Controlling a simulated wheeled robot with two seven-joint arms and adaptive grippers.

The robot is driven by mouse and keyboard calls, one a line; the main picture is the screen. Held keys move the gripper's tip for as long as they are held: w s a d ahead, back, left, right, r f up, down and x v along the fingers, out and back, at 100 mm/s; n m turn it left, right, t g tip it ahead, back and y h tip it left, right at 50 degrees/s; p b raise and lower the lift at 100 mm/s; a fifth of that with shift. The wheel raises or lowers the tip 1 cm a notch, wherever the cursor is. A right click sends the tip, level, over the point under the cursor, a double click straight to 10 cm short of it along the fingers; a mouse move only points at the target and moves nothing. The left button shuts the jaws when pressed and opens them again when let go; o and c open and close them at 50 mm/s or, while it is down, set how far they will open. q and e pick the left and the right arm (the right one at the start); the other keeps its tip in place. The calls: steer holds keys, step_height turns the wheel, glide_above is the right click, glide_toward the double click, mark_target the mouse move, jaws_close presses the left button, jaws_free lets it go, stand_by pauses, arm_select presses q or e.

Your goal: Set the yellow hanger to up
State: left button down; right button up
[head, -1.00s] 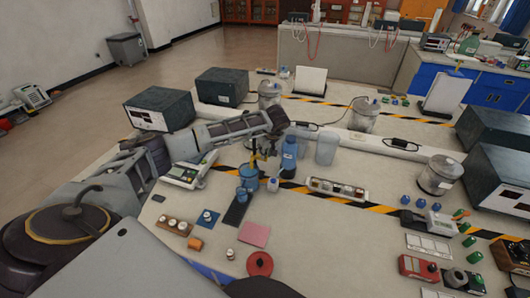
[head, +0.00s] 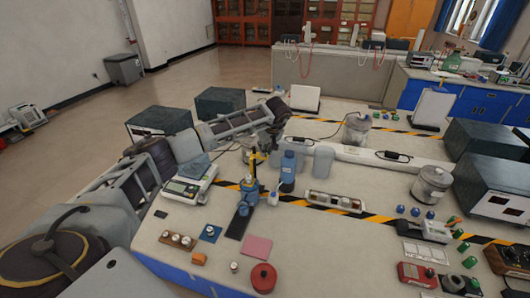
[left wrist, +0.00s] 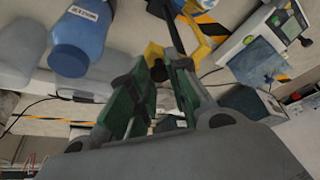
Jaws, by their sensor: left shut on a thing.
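The yellow hanger (head: 254,161) is at the fingertips of my left gripper (head: 259,153), just above a blue item (head: 246,192) on a dark plate (head: 238,222). In the left wrist view, the yellow hanger (left wrist: 197,42) shows as yellow pieces around a black rod (left wrist: 173,25). My left gripper (left wrist: 157,72) is shut on it there, with its green-sided fingers converging. The fingers hide part of the hanger, and I cannot tell its exact setting. My right gripper is not in view.
A blue bottle (head: 288,172) stands close to the right of my left gripper. A scale (head: 189,180) is to the left. A translucent beaker (head: 323,161) and a tray of small parts (head: 333,201) are further right. A red round item (head: 263,277) is at the front.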

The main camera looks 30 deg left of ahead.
arm_select(q)
steer(key=shift+w+a+r, duration=0.1)
steer(key=shift+w+r, duration=0.1)
steer(key=shift+r, duration=0.2)
steer(key=c, duration=1.6)
jaws_free()
steer(key=shift+o, duration=0.2)
steer(key=shift+s, duration=0.15)
steer(key=shift+f, duration=0.1)
steer(key=v, duration=1.2)
steer(key=shift+s, duration=0.15)
